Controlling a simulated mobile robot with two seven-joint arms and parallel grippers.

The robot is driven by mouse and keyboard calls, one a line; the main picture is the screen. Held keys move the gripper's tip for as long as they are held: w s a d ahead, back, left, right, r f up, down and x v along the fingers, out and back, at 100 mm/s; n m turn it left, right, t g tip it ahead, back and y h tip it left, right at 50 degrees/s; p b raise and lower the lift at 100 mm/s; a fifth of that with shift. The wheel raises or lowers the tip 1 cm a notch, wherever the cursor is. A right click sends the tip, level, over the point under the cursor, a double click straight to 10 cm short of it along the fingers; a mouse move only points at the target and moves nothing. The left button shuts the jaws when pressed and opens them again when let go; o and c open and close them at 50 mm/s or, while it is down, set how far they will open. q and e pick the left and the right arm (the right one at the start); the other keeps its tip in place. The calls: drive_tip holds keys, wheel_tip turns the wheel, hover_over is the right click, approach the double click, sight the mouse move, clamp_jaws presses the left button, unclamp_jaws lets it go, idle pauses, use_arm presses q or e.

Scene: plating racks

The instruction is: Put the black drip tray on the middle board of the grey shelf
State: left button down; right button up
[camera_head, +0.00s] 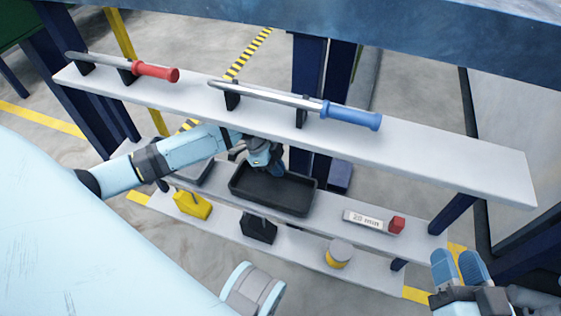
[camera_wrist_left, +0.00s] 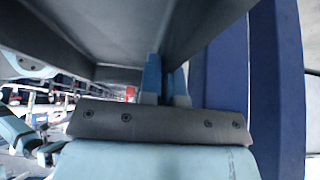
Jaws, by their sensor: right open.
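The black drip tray (camera_head: 290,208) is a shallow open rectangle at the middle board (camera_head: 325,205) of the grey shelf, below the top board. I cannot tell whether it rests fully on the board or is slightly above it. My left gripper (camera_head: 274,169) reaches in under the top board to the tray's far side. Its blue fingers (camera_wrist_left: 165,82) are close together in the left wrist view and appear shut on the tray's rim, which is partly hidden. My right gripper (camera_head: 461,267) is open and empty at the lower right, away from the tray.
A yellow item (camera_head: 192,205), black item (camera_head: 258,228) and round tin (camera_head: 339,253) stand lower.

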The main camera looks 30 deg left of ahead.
use_arm(q)
drive_tip(key=shift+f+b, duration=0.4)
drive_tip(key=shift+f, duration=0.25)
drive_tip(key=shift+r, duration=0.1)
use_arm(e)
drive_tip(key=shift+w+d+f, duration=0.15)
drive_tip(key=shift+d+f, duration=0.3)
drive_tip(key=shift+f, duration=0.25)
drive_tip(key=shift+n, duration=0.3)
use_arm(q)
drive_tip(key=c, duration=1.3)
unclamp_jaws()
drive_tip(key=shift+c, duration=0.2)
